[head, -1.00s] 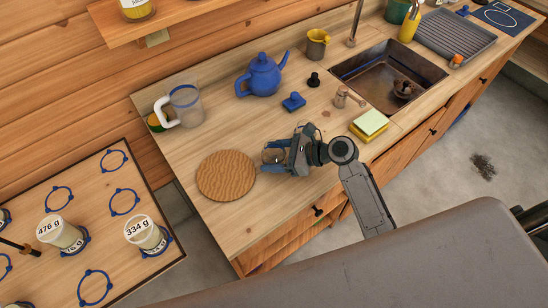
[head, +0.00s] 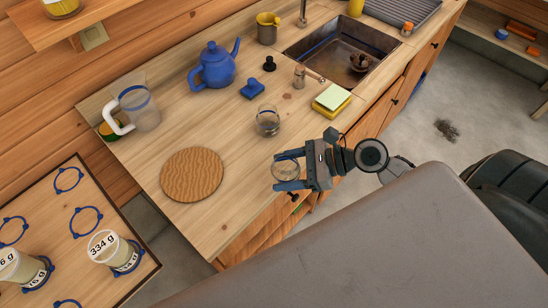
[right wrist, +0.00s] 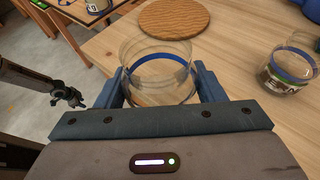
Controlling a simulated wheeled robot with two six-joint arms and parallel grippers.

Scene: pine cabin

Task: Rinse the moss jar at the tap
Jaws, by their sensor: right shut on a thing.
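A clear glass jar with a blue band (right wrist: 160,70) is upright between the fingers of my right gripper (head: 288,173). The gripper is shut on it near the counter's front edge; the jar looks empty. A second glass jar with a blue band (head: 267,121) stands on the counter behind it. In the right wrist view this second jar (right wrist: 288,68) shows a dark, greenish patch, but I cannot read any label. I cannot tell for certain which is the moss jar. The tap (head: 303,14) stands behind the sink (head: 318,50).
A round cork-coloured board (head: 192,174) lies left of the gripper. A blue teapot (head: 216,68), a glass pitcher (head: 140,112), a blue stamp-like block (head: 252,90) and a sponge (head: 332,98) stand on the counter. A dark clump (head: 359,62) lies in the sink.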

